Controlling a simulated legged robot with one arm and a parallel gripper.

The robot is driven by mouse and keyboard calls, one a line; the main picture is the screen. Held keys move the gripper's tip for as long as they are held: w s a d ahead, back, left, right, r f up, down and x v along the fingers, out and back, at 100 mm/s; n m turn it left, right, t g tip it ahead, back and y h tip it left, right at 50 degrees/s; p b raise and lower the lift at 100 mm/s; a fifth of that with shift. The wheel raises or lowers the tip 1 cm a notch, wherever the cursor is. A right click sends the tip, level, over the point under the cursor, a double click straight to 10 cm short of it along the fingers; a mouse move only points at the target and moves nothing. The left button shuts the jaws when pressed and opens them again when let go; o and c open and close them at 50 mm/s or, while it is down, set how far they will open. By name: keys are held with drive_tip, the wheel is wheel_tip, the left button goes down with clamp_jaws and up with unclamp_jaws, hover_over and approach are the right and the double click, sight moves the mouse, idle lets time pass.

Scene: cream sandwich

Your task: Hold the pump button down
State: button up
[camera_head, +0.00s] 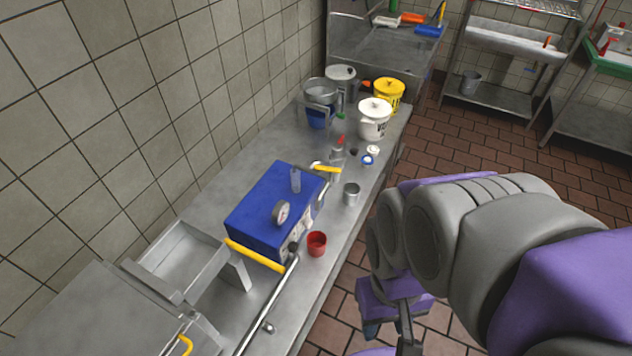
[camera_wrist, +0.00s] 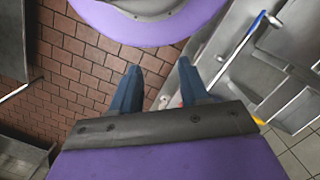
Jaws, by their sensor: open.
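A blue box-shaped machine (camera_head: 262,203) sits on the steel counter, with a round dial gauge (camera_head: 281,213), yellow-ended handles and metal pipes around it. I cannot pick out which small part is the pump button. My gripper shows in the wrist view (camera_wrist: 158,68) with its two dark blue fingers apart and nothing between them. In the head view my arm comes in from the right, and its gripper end hangs low over the floor, right of the counter. It is clear of the blue machine, and partly cut off by the bottom edge.
A red cup (camera_head: 317,243) and a metal cup (camera_head: 351,194) stand near the front edge of the steel counter (camera_head: 233,154). White (camera_head: 374,121) and yellow (camera_head: 388,93) lidded buckets are farther back. A tiled wall closes the left; brick floor (camera_head: 480,135) lies open on the right.

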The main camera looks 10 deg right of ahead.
drive_tip(key=shift+c, duration=0.3)
clamp_jaws()
idle(1.6)
